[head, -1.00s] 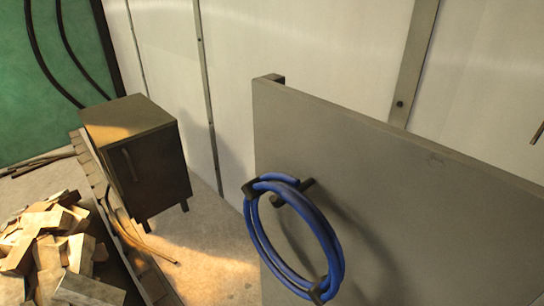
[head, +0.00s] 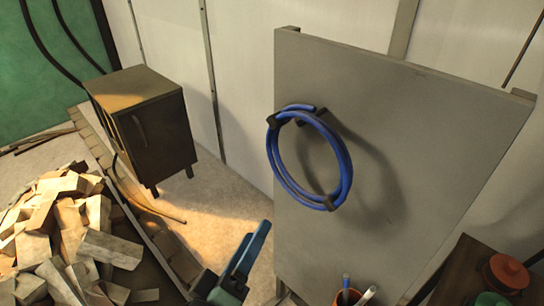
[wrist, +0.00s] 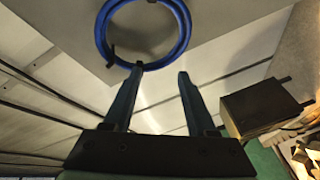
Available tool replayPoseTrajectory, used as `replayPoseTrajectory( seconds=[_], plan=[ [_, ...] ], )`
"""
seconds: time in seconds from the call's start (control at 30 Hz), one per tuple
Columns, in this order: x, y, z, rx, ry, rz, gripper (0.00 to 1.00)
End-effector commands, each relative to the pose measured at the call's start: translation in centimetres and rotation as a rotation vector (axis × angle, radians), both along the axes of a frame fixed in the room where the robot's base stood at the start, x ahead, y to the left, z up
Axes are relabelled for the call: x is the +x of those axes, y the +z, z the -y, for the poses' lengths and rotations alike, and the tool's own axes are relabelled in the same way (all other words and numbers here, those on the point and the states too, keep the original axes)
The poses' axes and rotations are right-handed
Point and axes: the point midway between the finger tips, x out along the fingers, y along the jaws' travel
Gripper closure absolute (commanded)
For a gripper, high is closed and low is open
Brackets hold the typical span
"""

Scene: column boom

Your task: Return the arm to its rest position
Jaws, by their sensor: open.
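My gripper (head: 258,235) shows at the bottom middle of the head view, below and left of the blue coil. In the wrist view its two fingers (wrist: 160,72) stand apart with nothing between them. The blue coil (head: 343,165) hangs from a dark peg on the upright grey panel (head: 440,130). It also shows in the wrist view (wrist: 101,35), beyond the fingertips. In that picture the left fingertip lies close to the coil's edge; I cannot tell the gap in depth. Most of my arm is out of view.
A dark cabinet (head: 150,125) stands against the pale wall at left. A pile of cut wood (head: 75,235) lies at lower left. A red pot (head: 506,272) sits on a brown surface at lower right, near a cup holding sticks (head: 348,297). Floor shows between cabinet and panel.

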Motion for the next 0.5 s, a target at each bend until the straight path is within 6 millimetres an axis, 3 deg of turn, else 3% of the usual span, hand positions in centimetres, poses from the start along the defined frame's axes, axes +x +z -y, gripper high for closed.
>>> replayPoseTrajectory(
  seconds=[0.03,0.13,0.27,0.4,0.5],
  plan=[
    [1.4,2.9,0.4,0.09,0.01,0.062,0.43],
    [3.6,9.0,1.1,0.28,0.065,0.192,0.43],
    [4.6,18.7,2.0,0.511,0.19,0.403,0.43],
    [2.8,29.1,2.8,0.685,0.367,0.63,0.43],
    [0.2,35.2,3.3,0.759,0.497,0.768,0.43]
  ],
)
